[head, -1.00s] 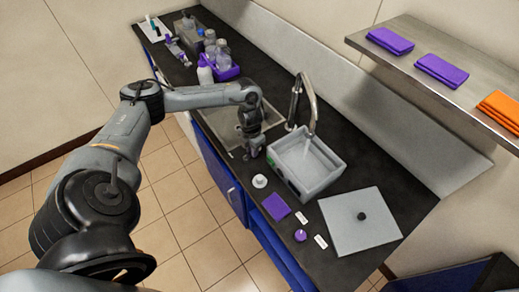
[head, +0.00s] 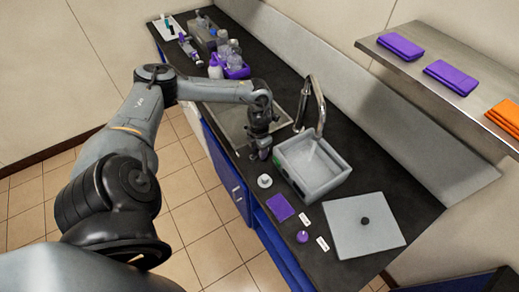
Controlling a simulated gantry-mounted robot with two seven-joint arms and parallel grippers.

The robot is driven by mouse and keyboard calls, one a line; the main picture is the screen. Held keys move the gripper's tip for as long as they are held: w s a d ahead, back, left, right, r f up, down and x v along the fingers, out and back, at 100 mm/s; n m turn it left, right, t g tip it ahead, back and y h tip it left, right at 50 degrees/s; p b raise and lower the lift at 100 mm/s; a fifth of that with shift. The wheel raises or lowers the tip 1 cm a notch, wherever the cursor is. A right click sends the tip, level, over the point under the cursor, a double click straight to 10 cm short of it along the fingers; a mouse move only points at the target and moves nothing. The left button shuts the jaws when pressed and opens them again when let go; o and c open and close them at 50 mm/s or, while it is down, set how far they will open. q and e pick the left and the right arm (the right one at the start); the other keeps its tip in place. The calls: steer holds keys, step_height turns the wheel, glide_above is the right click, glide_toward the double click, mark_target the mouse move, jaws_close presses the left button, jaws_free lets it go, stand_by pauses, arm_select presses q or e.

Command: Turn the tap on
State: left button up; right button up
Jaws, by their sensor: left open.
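The tap (head: 319,103) is a tall curved metal faucet behind the sink, and its spout hangs over the grey box. A small upright metal part, perhaps its handle, stands just left of the spout. The metal sink (head: 232,122) is set in the black counter and partly hidden by my arm. My left gripper (head: 264,154) points down near the front right corner of the sink, left of the grey box and apart from the tap. It is open, and its fingers are small and dark here. I see nothing held in it.
The grey box (head: 335,181) stands right of the sink, close to my left gripper. A white round piece (head: 264,181), a purple square (head: 279,208) and a grey plate (head: 363,224) lie nearby. Bottles in a purple rack (head: 236,70) stand at the back. A shelf (head: 450,50) overhangs the right.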

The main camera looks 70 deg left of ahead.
arm_select(q)
step_height(320, 180, up, 11)
stand_by(0.7)
steer(key=shift+f, duration=0.1)
